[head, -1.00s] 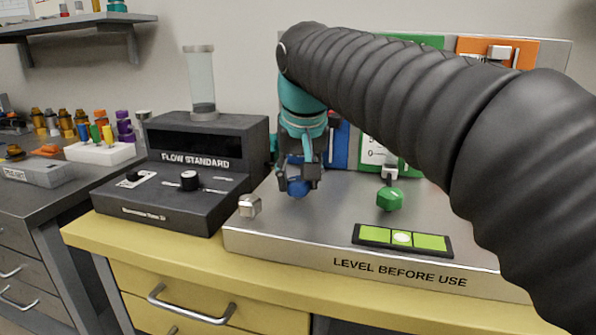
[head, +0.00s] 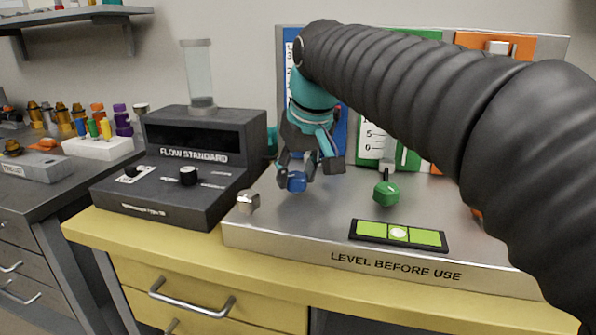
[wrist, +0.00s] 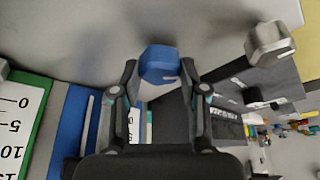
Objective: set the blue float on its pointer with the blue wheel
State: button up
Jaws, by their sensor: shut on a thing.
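The blue wheel (head: 297,181) is at the left of the metal panel's base. My gripper (head: 308,176) is at it from above and behind, tilted. In the wrist view, the wheel (wrist: 158,63) sits between my fingertips (wrist: 159,72), and my gripper is shut on it. The blue flowmeter panel (head: 340,135) stands behind my gripper, largely hidden by it and my arm. It also shows at lower left in the wrist view (wrist: 72,125). I cannot make out the blue float or its pointer in either view.
The green wheel (head: 386,193) is to the right, before the green flowmeter (head: 408,160). A metal knob (head: 248,202) is at the base's left corner. A green level (head: 398,234) lies in front. The black flow standard (head: 190,165) stands left. My arm covers the right side.

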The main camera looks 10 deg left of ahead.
jog(key=o, duration=1.1)
jog(key=shift+o, duration=0.2)
jog(key=shift+r, duration=0.1)
jog(key=v, duration=1.1)
jog(key=shift+s+r, duration=0.2)
jog(key=shift+r, duration=0.15)
